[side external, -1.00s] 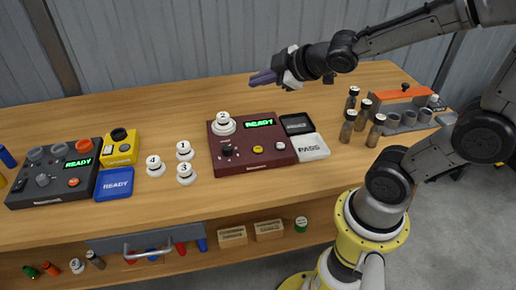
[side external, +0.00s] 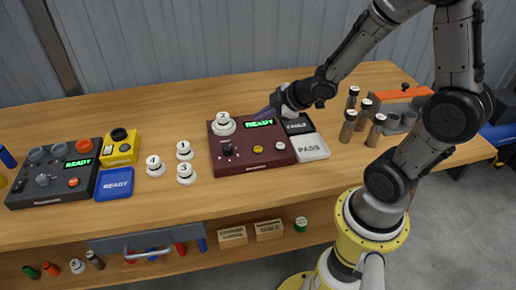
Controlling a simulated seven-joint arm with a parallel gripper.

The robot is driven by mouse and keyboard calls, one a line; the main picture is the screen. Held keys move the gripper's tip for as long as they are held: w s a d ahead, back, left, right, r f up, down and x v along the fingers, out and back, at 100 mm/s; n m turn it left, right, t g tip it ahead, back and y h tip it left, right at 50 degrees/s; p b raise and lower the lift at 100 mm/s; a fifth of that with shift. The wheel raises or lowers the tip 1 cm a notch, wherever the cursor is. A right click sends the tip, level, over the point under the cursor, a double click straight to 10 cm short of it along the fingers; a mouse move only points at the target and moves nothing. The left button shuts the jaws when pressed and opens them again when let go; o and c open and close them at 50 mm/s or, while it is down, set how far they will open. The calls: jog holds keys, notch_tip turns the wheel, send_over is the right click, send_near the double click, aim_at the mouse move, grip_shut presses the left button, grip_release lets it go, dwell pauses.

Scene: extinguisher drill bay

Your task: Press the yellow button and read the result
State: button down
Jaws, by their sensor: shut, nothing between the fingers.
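The yellow button (side external: 258,149) is on the front face of a dark red box (side external: 240,163). The box has a green display (side external: 259,124) reading READY. A white piece marked 2 (side external: 223,122) sits on the box's top left. A black knob (side external: 228,149) is left of the yellow button and a pale button (side external: 280,146) is right of it. My gripper (side external: 268,110) is shut and empty, just behind the display as seen here. Its fingertips are partly hard to make out, and I cannot tell their height above the box.
A white PASS tray (side external: 310,148) and a black tray (side external: 296,122) stand right of the box. Several brown bottles (side external: 347,126) stand farther right. White pieces marked 1 (side external: 184,149), 3 (side external: 186,175) and 4 (side external: 154,168) stand left, near a blue READY tray (side external: 113,184).

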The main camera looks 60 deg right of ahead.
aim_at(262, 150)
jog(key=shift+f, duration=4.2)
jog(key=shift+f, duration=0.1)
jog(key=shift+f, duration=0.35)
jog(key=shift+f, duration=0.5)
jog(key=shift+r, duration=0.9)
jog(key=shift+r, duration=2.55)
